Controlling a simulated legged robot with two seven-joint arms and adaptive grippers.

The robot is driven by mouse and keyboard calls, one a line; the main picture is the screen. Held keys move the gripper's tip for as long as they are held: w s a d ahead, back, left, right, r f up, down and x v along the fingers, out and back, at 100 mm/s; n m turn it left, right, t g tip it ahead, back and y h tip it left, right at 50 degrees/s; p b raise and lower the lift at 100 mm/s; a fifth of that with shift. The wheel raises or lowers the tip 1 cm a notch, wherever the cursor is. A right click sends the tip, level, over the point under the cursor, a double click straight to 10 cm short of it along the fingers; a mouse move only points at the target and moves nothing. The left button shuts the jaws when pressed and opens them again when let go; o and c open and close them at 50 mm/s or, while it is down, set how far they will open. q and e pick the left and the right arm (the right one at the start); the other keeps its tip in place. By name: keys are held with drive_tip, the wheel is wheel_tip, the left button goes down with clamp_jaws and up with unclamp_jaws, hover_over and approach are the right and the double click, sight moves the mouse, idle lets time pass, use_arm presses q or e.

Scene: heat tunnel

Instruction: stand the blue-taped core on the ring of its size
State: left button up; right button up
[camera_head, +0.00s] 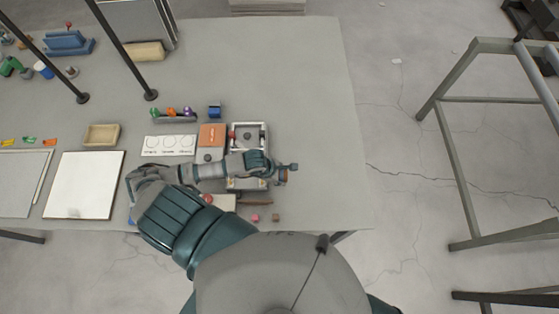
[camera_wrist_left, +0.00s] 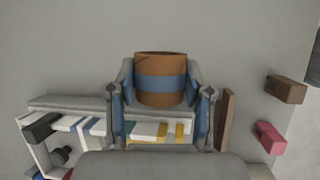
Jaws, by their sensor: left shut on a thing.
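The blue-taped core (camera_wrist_left: 160,78) is an orange-brown cylinder with a blue band around its middle, upright in the left wrist view. My left gripper (camera_wrist_left: 160,92) is shut on it, one finger on each side. In the head view my left gripper (camera_head: 287,173) is at the right of the tabletop, beyond the heat-tunnel unit, with a bit of the core (camera_head: 282,177) showing. A white card (camera_head: 169,145) with three printed rings lies to the left of the gripper, clear of the arm. Its labels are too small to read.
A white-framed unit (camera_head: 249,127) and an orange-brown box (camera_head: 211,137) stand between card and gripper. Behind the card is a rack of coloured items (camera_head: 174,117). A wooden tray (camera_head: 102,134) and white board (camera_head: 84,186) lie left. The table's back right is clear.

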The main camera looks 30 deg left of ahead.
use_arm(q)
drive_tip(key=s+d, duration=0.2)
drive_tip(key=s, duration=0.1)
drive_tip(key=s+d+b, duration=0.1)
drive_tip(key=s, duration=0.1)
drive_tip(key=shift+s+d+r, duration=0.15)
drive_tip(key=shift+d+r, duration=0.1)
drive_tip(key=shift+d, duration=0.05)
wheel_tip(320, 180, up, 7)
drive_tip(key=p, duration=0.3)
drive_tip(key=w+f+m+g+h+b, duration=0.2)
drive_tip(key=w+f+m+g+b, duration=0.2)
drive_tip(key=w+m, duration=0.6)
drive_tip(key=w+a+r+m+g+y+b, duration=0.2)
drive_tip(key=w+r+m+g+b, duration=0.1)
drive_tip(key=w+r+m, duration=0.5)
wheel_tip(320, 180, up, 3)
drive_tip(key=m+g, duration=0.1)
drive_tip(key=m, duration=0.3)
drive_tip(key=shift+a+r+m+y+b, duration=0.2)
drive_tip(key=shift+m+y+b, duration=0.1)
drive_tip(key=shift+y+b, duration=0.1)
